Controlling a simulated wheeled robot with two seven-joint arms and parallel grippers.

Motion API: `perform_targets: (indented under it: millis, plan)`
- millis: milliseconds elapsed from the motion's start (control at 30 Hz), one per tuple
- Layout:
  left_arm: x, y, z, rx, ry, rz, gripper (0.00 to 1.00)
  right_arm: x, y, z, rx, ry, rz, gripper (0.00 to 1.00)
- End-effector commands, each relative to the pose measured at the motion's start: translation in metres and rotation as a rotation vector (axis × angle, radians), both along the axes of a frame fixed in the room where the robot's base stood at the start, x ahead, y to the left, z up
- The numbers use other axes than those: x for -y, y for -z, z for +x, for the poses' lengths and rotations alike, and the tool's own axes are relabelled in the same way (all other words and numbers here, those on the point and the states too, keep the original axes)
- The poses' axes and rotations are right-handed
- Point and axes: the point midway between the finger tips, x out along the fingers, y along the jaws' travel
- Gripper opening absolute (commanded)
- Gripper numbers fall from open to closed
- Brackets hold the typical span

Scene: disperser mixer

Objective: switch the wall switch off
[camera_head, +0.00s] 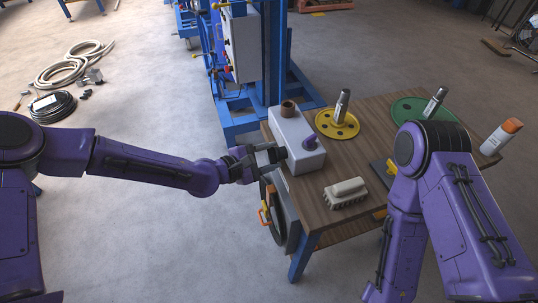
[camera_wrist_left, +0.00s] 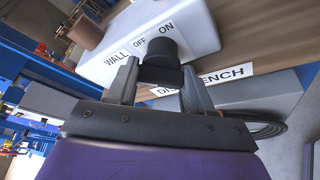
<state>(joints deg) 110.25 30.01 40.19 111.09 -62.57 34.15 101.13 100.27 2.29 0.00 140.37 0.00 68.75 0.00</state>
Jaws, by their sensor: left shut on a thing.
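The wall switch is a black rotary knob (camera_wrist_left: 161,50) on a white box (camera_head: 303,160). In the left wrist view the box (camera_wrist_left: 190,20) bears the labels WALL, OFF and ON. The knob lies near the OFF and ON labels, but its exact setting is hard to tell. My left gripper (camera_head: 276,155) is at the box's left side in the head view. In the left wrist view its fingers (camera_wrist_left: 160,78) are shut on the knob, one on each side. My right arm is at the right, and its gripper is out of view.
The box stands on a wooden bench (camera_head: 355,195). A yellow disc (camera_head: 350,132), a green disc (camera_head: 400,107), a brush (camera_head: 345,193) and a white bottle (camera_head: 497,138) are on the bench. A blue frame stands behind.

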Motion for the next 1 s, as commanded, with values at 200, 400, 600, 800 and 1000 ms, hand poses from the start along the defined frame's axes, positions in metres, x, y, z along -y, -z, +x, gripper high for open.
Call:
perform_targets:
  millis: [200,400,600,800,1000]
  plan:
    - [0.000,0.000,0.000,-0.004,0.000,-0.001,0.21,0.000,0.000,0.000,0.000,0.000,0.000,0.43]
    - [0.000,0.000,0.000,-0.004,0.000,-0.002,0.71,0.000,0.000,0.000,0.000,0.000,0.000,0.43]
    - [0.000,0.000,0.000,-0.003,0.000,-0.001,0.77,0.000,0.000,0.000,0.000,0.000,0.000,0.43]
    - [-0.008,-0.002,-0.004,-0.002,-0.004,-0.001,0.77,0.000,0.003,0.000,0.000,0.000,0.000,0.43]
    - [-0.045,-0.014,-0.029,-0.001,-0.005,-0.006,0.77,0.000,0.011,0.000,0.000,0.000,0.000,0.43]
